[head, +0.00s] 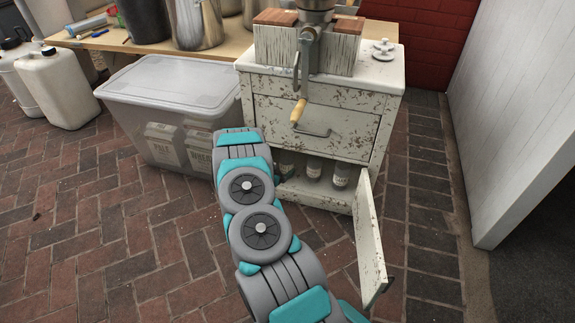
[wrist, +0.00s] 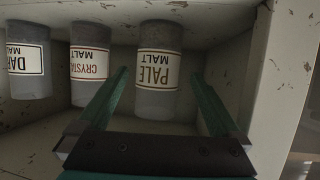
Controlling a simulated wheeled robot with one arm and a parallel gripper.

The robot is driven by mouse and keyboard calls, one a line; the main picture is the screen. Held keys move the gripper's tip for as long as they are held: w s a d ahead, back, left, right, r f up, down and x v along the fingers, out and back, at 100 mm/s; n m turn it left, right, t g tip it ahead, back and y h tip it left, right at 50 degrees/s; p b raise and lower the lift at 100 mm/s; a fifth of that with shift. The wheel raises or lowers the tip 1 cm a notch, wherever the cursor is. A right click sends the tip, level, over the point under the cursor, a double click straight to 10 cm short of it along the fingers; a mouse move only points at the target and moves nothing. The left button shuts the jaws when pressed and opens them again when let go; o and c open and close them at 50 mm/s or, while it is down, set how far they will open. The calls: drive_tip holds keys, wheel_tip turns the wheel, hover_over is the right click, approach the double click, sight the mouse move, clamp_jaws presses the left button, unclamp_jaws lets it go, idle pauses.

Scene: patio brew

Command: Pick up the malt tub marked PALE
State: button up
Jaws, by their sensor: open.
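The malt tub marked PALE (wrist: 157,98) shows in the wrist view, where its label is upside down. It is a grey tub with a white label, in the cabinet's lower compartment. My gripper (wrist: 158,72) is open, with one finger on each side of the tub in the picture; I cannot tell how far the fingers reach past it. A gap shows on both sides. The CRYSTAL tub (wrist: 90,92) stands beside it, just outside one finger, and the DARK tub (wrist: 28,85) is beyond that. In the head view my arm hides the gripper.
The worn white cabinet (head: 335,130) has its door (head: 370,240) open at the right. A clear lidded bin (head: 165,88) with bags inside stands left of it. White jugs (head: 57,88) stand at the far left. The brick floor (head: 110,240) in front is clear.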

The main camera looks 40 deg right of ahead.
sight(287, 166)
drive_tip(key=shift+x, duration=2.6)
drive_tip(key=shift+s+f, duration=0.15)
drive_tip(key=shift+f, duration=0.05)
drive_tip(key=c, duration=1.3)
